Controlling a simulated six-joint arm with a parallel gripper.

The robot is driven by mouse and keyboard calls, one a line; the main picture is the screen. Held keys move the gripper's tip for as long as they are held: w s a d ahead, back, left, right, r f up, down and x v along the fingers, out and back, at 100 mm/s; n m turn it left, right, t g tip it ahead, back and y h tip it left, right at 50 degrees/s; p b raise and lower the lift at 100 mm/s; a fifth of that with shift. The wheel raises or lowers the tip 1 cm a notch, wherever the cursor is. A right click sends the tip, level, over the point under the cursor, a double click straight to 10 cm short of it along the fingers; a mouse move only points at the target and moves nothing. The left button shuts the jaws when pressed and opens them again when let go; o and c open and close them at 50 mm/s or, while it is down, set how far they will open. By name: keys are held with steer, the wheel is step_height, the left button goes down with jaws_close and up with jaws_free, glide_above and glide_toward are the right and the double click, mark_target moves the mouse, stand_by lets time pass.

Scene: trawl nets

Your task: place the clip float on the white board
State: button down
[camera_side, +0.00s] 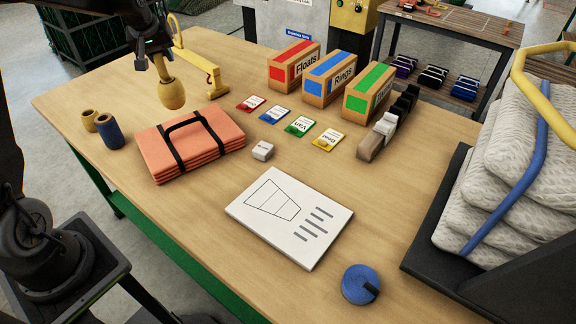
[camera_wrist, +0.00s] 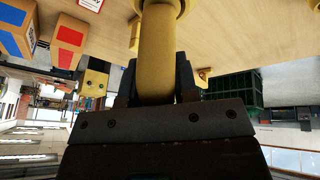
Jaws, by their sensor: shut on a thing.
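My gripper (camera_side: 160,68) is at the upper left in the side view, above the table's far left part, and is shut on the clip float. The clip float (camera_side: 171,94) is a yellow rounded body with a narrower neck, hanging below the jaws. In the wrist view the clip float (camera_wrist: 157,55) shows as a yellow shaft between the dark fingers, its far end cut off by the top edge. The white board (camera_side: 262,226) lies flat near the table's front middle, printed with a net outline and grey lines. The float is well apart from it.
A folded orange stack (camera_side: 215,128) with black straps lies between float and board. A small grey block (camera_side: 262,151) sits behind the board. A blue disc (camera_side: 357,286) lies to its right. A yellow hooked stand (camera_side: 205,70) rises beside the float. Boxes and colored cards stand behind.

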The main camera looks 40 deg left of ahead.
steer(key=s+d+m+h, duration=0.3)
steer(key=d+m, duration=0.6)
steer(key=d, duration=2.3)
steer(key=d+f, duration=1)
steer(key=d, duration=0.1)
steer(key=shift+w+d+f, duration=0.2)
steer(key=shift+d+f, duration=0.05)
steer(key=shift+d, duration=0.1)
steer(key=shift+f, duration=0.15)
steer(key=c, duration=0.9)
jaws_free()
